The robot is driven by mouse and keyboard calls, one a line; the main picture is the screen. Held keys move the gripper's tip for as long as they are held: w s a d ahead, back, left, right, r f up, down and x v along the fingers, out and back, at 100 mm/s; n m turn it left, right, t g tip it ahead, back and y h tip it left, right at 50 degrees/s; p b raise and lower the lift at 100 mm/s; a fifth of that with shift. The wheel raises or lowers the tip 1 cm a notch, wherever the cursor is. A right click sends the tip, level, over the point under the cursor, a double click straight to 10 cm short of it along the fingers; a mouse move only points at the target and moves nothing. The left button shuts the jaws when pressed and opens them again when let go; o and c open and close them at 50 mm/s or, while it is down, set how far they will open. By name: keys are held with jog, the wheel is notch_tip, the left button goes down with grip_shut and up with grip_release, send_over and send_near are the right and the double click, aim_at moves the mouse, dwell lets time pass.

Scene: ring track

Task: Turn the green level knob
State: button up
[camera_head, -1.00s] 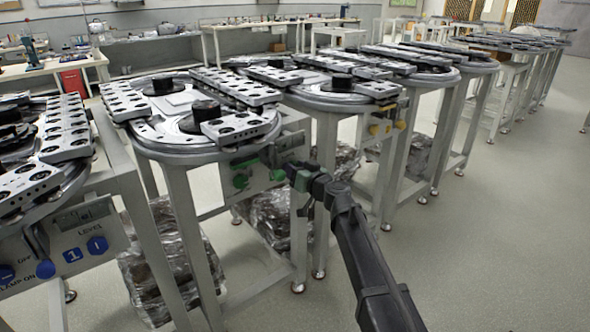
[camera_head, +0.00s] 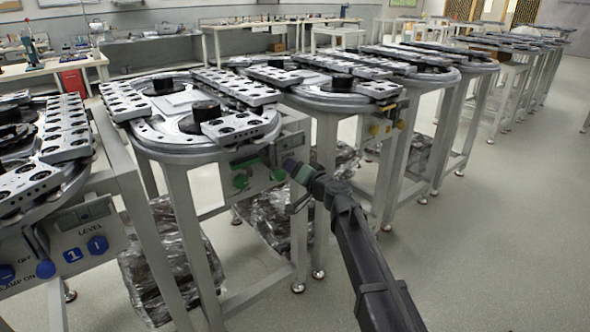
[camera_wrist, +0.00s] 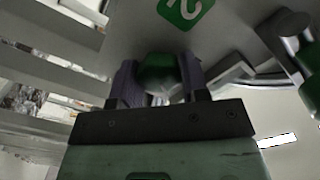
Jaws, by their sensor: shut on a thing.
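The green knob (camera_wrist: 160,66) sits between the two purple-grey fingers of my gripper (camera_wrist: 158,74) in the wrist view, close to the grey panel face. My gripper is shut on it. A green label with a white numeral (camera_wrist: 186,8) is on the panel above it in that view. In the head view, my gripper (camera_head: 289,167) is at the right end of the green-marked control panel (camera_head: 255,186) below the second ring table. The held knob is mostly hidden there by the gripper. Other green controls (camera_head: 240,181) show to its left.
A nearer station at left has a blue control panel (camera_head: 78,250). A further one has yellow controls (camera_head: 380,128). Table legs (camera_head: 300,245) and plastic-wrapped bundles (camera_head: 265,222) stand below the panel. Open floor (camera_head: 480,240) lies to the right.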

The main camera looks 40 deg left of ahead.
jog(key=m, duration=0.4)
jog(key=shift+m, duration=0.3)
jog(key=m, duration=0.4)
jog(key=shift+m, duration=0.3)
jog(key=m, duration=0.4)
jog(key=shift+m, duration=2.1)
jog(key=o, duration=0.9)
jog(key=shift+d, duration=0.1)
